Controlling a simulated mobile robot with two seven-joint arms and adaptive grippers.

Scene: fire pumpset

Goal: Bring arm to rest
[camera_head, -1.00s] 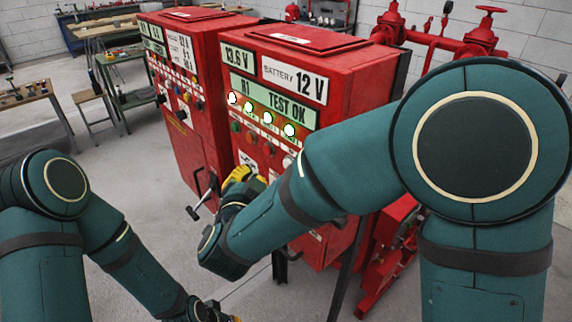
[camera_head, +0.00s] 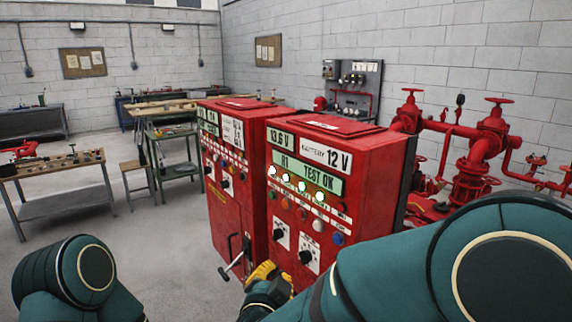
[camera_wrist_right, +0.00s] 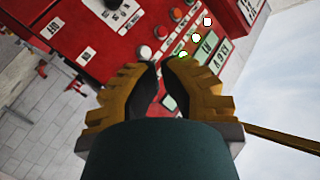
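My right gripper (camera_head: 272,274) has yellow fingers and is low in front of the right red control cabinet (camera_head: 345,262) in the head view. In the right wrist view the fingertips of this gripper (camera_wrist_right: 160,64) nearly meet, with nothing held between them. The cabinet's panel (camera_wrist_right: 130,35) lies beyond the tips, and I cannot tell the exact gap to it. My right arm comes in from the lower right. Only the upper part of my left arm shows at the lower left; its gripper is out of frame.
A second red cabinet (camera_head: 222,165) stands beside the first, with a black-handled lever (camera_head: 233,262) near my right gripper. Red pipework (camera_head: 470,150) is at the right.

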